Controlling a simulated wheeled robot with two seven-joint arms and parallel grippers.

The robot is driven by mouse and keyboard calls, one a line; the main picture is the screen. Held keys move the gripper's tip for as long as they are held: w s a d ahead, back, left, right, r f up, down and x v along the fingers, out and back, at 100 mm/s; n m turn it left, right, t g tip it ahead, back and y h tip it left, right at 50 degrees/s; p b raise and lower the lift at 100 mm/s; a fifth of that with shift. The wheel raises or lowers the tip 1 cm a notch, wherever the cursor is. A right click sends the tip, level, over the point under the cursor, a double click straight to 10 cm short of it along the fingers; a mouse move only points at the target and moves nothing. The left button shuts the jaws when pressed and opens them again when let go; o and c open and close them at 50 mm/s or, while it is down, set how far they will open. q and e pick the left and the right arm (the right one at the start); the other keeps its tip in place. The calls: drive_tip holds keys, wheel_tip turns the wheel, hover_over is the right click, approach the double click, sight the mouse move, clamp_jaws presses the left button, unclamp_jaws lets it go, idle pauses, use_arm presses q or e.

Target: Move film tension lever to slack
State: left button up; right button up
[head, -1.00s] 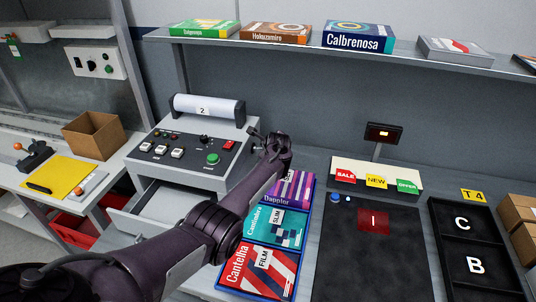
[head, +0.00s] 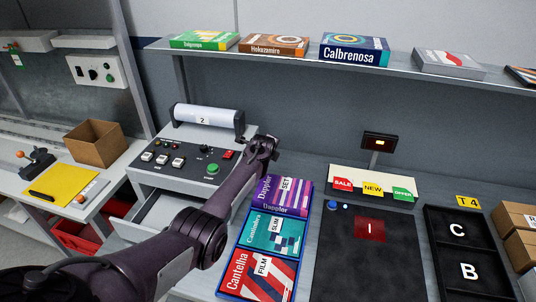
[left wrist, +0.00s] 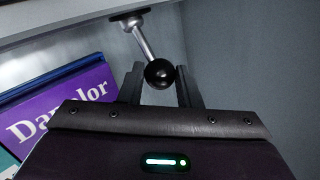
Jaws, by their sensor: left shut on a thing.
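The film tension lever in the left wrist view is a metal stem with a black ball knob (left wrist: 160,73), coming down at a slant from a mount under a pale edge. My left gripper (left wrist: 158,88) has one finger on each side of the knob and is shut on it. In the head view my left gripper (head: 265,146) is at the right side of the grey film machine (head: 137,172) and hides most of the lever. The machine carries a pale film roll (head: 205,117) labelled 2. My right gripper is not in view.
Purple (head: 284,193), teal (head: 272,233) and red (head: 258,272) boxes lie below my left arm. A dark mat (head: 365,265) and a black tray (head: 462,250) are at right. An open drawer (head: 140,229) juts from the machine. A shelf (head: 300,60) runs above.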

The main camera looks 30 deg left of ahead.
use_arm(q)
drive_tip(key=o, duration=0.7)
drive_tip(key=shift+o, duration=1.3)
drive_tip(key=shift+f, duration=0.1)
drive_tip(key=v, duration=0.7)
drive_tip(key=shift+s+r, duration=0.25)
drive_tip(key=shift+r, duration=0.05)
